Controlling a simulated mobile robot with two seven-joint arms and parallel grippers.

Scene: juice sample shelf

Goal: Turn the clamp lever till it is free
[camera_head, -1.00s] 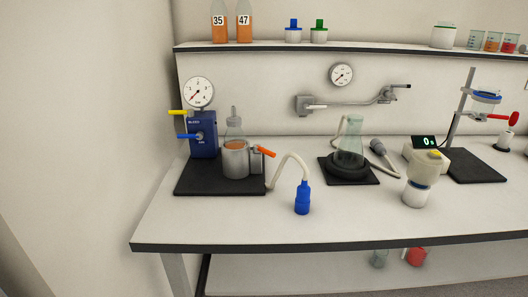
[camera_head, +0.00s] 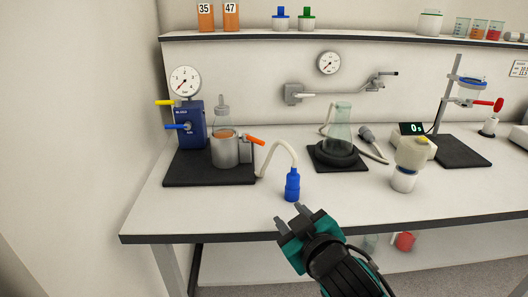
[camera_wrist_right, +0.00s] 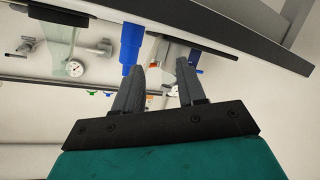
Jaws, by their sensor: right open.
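The clamp lever (camera_head: 255,140) is a short orange handle on the right side of the metal cup holder (camera_head: 224,152). A bottle with orange juice (camera_head: 223,122) stands in the holder, on a black base at the left of the bench. The lever points right and slightly down. My right gripper (camera_head: 288,212) is open and empty at the bench's front edge, below and to the right of the lever. In the right wrist view its two fingers (camera_wrist_right: 158,88) are apart with nothing between them. My left gripper is not in view.
A blue pump box (camera_head: 191,126) with a gauge is left of the holder. A flask (camera_head: 340,127) and a white jar (camera_head: 404,179) stand to the right.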

